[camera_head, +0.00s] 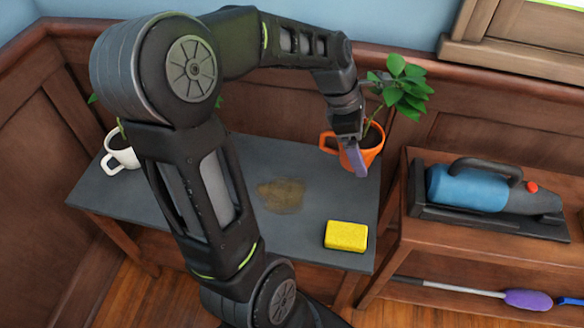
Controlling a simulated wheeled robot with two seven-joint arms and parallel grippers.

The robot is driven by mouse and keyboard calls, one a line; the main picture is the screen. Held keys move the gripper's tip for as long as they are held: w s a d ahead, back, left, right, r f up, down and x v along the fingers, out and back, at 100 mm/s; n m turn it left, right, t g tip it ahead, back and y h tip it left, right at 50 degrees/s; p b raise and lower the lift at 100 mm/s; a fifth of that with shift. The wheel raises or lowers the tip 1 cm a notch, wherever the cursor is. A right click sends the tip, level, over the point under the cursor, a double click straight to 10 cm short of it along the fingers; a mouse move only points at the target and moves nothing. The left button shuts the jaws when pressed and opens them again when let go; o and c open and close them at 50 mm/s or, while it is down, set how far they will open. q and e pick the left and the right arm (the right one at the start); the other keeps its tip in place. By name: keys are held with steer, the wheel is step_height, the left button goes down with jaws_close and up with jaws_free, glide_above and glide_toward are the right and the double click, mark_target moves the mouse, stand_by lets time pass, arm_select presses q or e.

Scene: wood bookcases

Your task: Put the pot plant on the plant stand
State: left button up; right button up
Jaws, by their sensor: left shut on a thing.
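A pot plant with an orange pot (371,154) and green leaves (404,88) is at the back right corner of the grey-topped table (310,225). My left gripper (352,150) reaches down over the pot from the left and is shut on its rim. One purple-tipped finger shows in front of the pot's side. The pot looks upright; I cannot tell whether its base touches the table. My right gripper is out of view. I cannot tell whether the grey-topped table is the plant stand.
A white mug-like pot (121,152) stands at the table's left, partly behind my arm. A brown stain (281,194) and a yellow sponge (346,236) are on the tabletop. A blue handheld vacuum (468,187) lies on the wooden shelf (420,234) at right. Walls close the back.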

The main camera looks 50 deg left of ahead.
arm_select(q)
steer(key=shift+f+b, duration=0.65)
steer(key=shift+f, duration=1.8)
steer(key=shift+f+b, duration=0.65)
steer(key=shift+f, duration=1.85)
steer(key=shift+f, duration=0.15)
steer(key=o, duration=1.8)
steer(key=shift+o, duration=0.2)
steer(key=p+v, duration=0.2)
steer(key=v, duration=1)
steer(key=shift+p, duration=0.4)
